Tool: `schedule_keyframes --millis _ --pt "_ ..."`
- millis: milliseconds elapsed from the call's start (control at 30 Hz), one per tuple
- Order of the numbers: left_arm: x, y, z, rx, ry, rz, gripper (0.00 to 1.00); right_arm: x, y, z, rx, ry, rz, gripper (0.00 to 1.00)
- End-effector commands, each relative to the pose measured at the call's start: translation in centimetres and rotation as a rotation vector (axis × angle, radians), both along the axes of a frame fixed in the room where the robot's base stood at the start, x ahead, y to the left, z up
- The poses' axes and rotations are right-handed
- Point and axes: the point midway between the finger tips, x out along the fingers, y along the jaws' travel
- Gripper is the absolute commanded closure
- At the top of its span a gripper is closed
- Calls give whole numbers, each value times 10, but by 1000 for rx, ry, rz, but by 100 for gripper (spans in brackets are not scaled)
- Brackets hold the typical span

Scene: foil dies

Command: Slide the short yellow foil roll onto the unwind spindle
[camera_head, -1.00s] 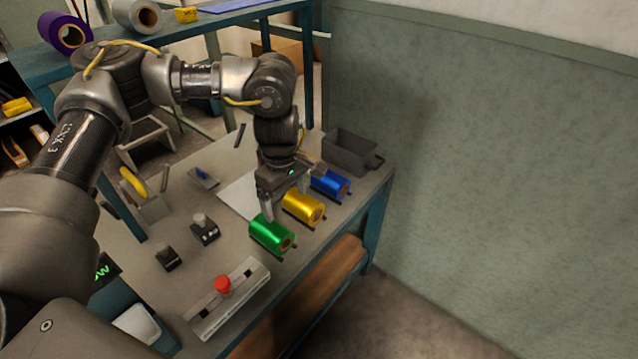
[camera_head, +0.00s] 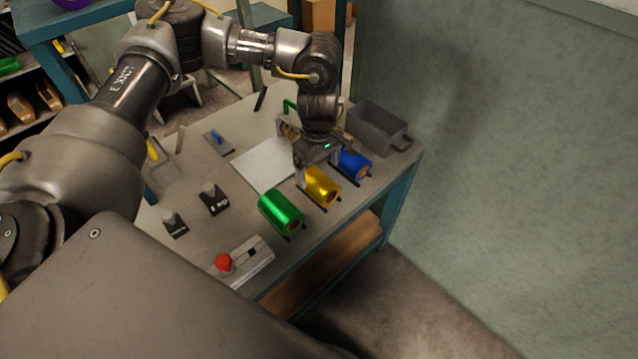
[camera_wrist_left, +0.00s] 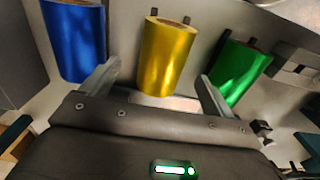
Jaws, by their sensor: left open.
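The yellow foil roll (camera_head: 321,186) lies on the table between a green roll (camera_head: 281,212) and a blue roll (camera_head: 354,165). In the left wrist view the yellow roll (camera_wrist_left: 167,57) sits ahead of and between the fingers. My left gripper (camera_head: 318,172) is open, just behind and above the yellow roll; its fingertips (camera_wrist_left: 158,80) also show in the left wrist view. Nothing is held. I cannot make out the unwind spindle for certain. My right gripper is not in view.
A grey open bin (camera_head: 378,128) stands at the table's far right corner. A white sheet (camera_head: 264,165) lies behind the rolls. Small black blocks (camera_head: 213,199) and a panel with a red button (camera_head: 224,262) are to the left and front. A wall rises on the right.

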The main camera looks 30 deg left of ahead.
Motion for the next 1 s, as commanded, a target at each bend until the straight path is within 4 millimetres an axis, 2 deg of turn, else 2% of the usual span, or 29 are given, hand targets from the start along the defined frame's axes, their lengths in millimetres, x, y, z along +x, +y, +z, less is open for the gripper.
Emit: schedule_keyframes --millis 167,500,767,800,1000 --pt "-1 1 -4 1 1 1 12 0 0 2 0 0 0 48" --pt "-4 1 -48 2 0 3 12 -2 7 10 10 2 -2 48" --pt "-4 0 -53 1 0 2 12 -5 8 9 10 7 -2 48" --pt "-4 0 -53 1 0 2 14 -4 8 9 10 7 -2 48" --pt "-4 1 -52 1 0 2 40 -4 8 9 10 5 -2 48"
